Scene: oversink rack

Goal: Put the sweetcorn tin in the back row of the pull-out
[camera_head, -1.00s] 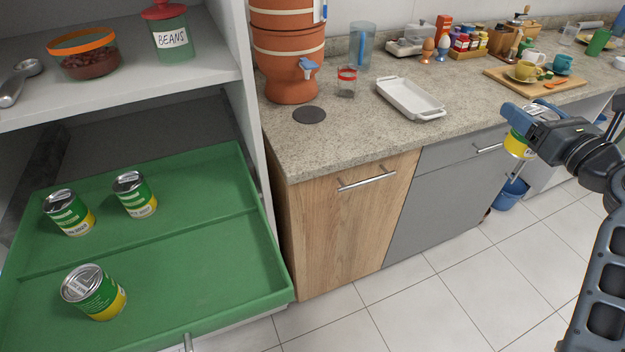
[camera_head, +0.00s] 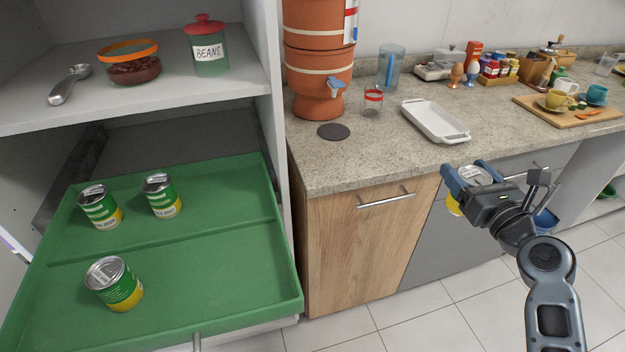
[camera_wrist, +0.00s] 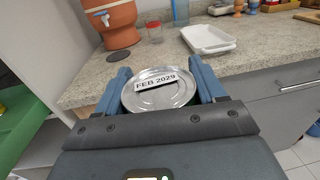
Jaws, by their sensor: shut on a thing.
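My gripper (camera_head: 466,177) is shut on a tin (camera_head: 476,176) in front of the counter, at the right of the head view. In the wrist view the tin's silver lid (camera_wrist: 160,90) shows between the blue fingers, with a label reading "FEB 2029". A little of its yellow side shows in the head view. The green pull-out (camera_head: 215,270) is at the left, with a low divider between its back and front rows. Two green-and-yellow tins, a left one (camera_head: 100,208) and a right one (camera_head: 162,196), stand in the back row. Another tin (camera_head: 114,284) stands in the front row.
The back row is clear right of its tins, and the front row is mostly clear. A shelf (camera_head: 190,92) overhangs the pull-out's rear. A cabinet side panel (camera_head: 284,150) stands between pull-out and counter. The counter (camera_head: 390,150) holds a clay water filter (camera_head: 318,70) and a white tray (camera_head: 436,122).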

